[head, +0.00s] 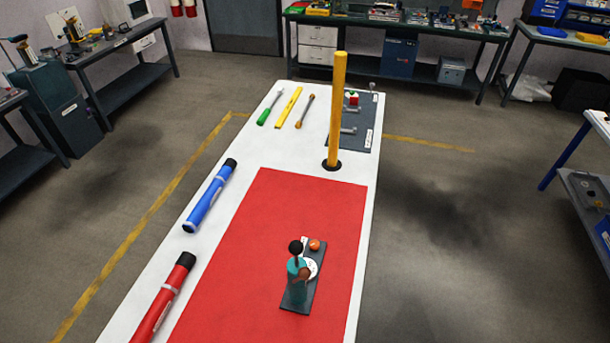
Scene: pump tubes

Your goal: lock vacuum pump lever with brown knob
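A small vacuum pump with a teal body (298,290) stands on a dark base plate (317,275) on the red mat (262,240), right of the mat's middle. A black knob (295,247) sits at its upper left on a dark stem. A brown knob (304,275) shows in front of a white disc (312,266), close to the teal body. An orange ball-shaped knob (314,244) is at the far end of the base plate. The lever's exact angle is too small to tell. Neither of my grippers is in view.
A blue tube (210,197) and a red tube (165,298) lie along the white table's left edge. A tall yellow post (337,110) stands beyond the mat. Several tools and a dark board (362,135) lie at the far end. The mat around the pump is clear.

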